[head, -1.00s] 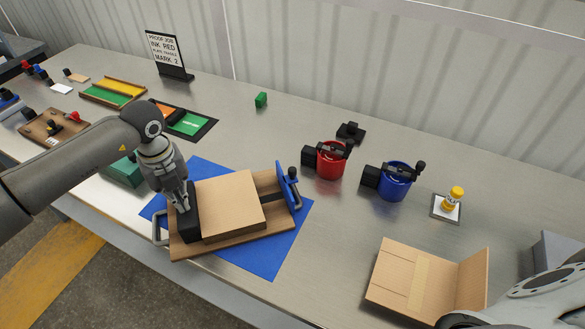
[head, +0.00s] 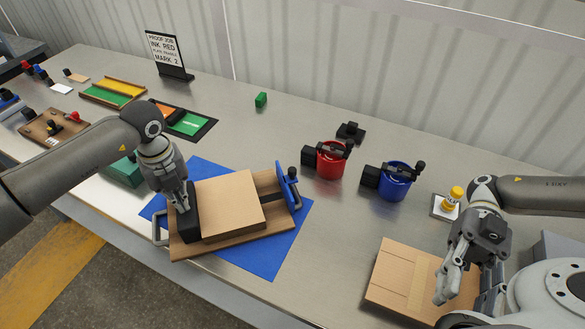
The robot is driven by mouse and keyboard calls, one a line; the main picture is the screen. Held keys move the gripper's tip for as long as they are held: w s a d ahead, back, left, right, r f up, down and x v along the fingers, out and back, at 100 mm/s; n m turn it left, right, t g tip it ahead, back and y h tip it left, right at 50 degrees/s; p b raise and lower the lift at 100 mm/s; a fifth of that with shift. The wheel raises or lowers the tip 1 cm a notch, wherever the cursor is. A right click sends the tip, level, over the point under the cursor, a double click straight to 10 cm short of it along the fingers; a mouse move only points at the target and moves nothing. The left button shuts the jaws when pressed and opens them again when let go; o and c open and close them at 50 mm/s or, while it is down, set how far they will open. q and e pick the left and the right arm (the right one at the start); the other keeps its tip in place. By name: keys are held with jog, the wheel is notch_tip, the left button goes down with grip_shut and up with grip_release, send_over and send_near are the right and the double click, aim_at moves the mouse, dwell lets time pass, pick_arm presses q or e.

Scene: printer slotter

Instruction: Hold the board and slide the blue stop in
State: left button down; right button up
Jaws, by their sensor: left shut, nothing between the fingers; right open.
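The wooden board (head: 262,224) lies on a blue mat (head: 255,262), with a tan block (head: 228,200) on it. The blue stop (head: 288,187) stands tilted at the board's right end, with a black knob on it; a dark slot runs from it towards the block. My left gripper (head: 187,208) is shut with nothing between its fingers, its tips down at the black piece (head: 190,225) at the board's left end; whether they press on it I cannot tell. My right gripper (head: 460,290) is open and empty above the cardboard piece at the lower right, well apart from the stop.
A red pot (head: 331,162) and a blue pot (head: 393,184) with black handles stand behind the board. A yellow-topped stamp (head: 453,197) stands near my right arm. The folded cardboard (head: 390,272) lies at the front right. A sign (head: 165,52) stands at the back.

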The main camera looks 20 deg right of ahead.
jog(key=w+f+n+h, duration=0.65)
jog(key=w+n, duration=0.25)
jog(key=n, duration=0.4)
jog(key=n+t+h, duration=0.9)
jog(key=n+t, duration=0.2)
jog(key=n, duration=1.2)
send_near(292, 169)
jog(key=shift+y, duration=0.25)
jog(key=f, duration=1)
jog(key=shift+s+d, duration=0.2)
grip_shut()
